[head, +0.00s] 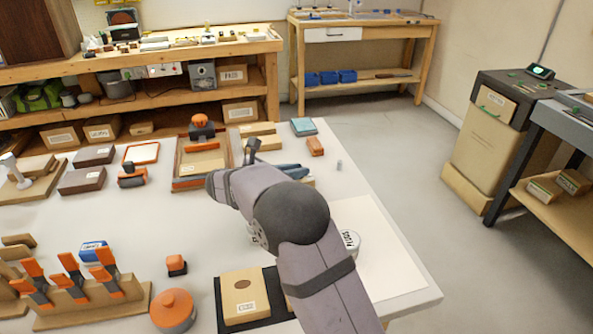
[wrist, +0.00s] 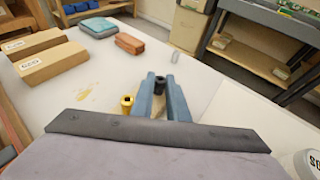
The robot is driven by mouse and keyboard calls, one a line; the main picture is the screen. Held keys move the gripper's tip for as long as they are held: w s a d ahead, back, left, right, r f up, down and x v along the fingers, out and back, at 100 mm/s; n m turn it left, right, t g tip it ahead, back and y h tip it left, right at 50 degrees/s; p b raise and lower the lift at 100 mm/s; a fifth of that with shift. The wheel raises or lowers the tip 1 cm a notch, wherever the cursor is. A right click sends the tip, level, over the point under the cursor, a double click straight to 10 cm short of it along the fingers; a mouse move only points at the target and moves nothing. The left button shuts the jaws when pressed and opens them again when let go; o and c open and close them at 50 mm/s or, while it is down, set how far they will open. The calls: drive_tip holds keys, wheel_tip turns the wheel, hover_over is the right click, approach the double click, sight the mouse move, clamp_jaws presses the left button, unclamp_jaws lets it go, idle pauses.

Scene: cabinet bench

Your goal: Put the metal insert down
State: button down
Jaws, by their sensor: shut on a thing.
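My gripper (wrist: 160,84) has blue fingers shut on a small dark piece with a hole in its top, which I take to be the metal insert (wrist: 160,80). In the head view my fingers (head: 303,172) show only in part behind my arm, and the insert cannot be made out. A small brass piece with a square hole (wrist: 127,104) stands left of my fingers in the wrist view.
A small grey cylinder (wrist: 175,57) stands beyond my fingertips, also in the head view (head: 339,165). An orange-brown block (head: 315,146) and a teal box (head: 303,127) lie at the back. A round white labelled container (head: 350,243) is at the right. Bare bench lies around the cylinder.

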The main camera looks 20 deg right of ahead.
drive_tip(key=shift+f, duration=0.15)
drive_tip(key=c, duration=2)
unclamp_jaws()
drive_tip(key=shift+r, duration=0.3)
drive_tip(key=v, duration=1.2)
drive_tip(key=shift+f, duration=0.1)
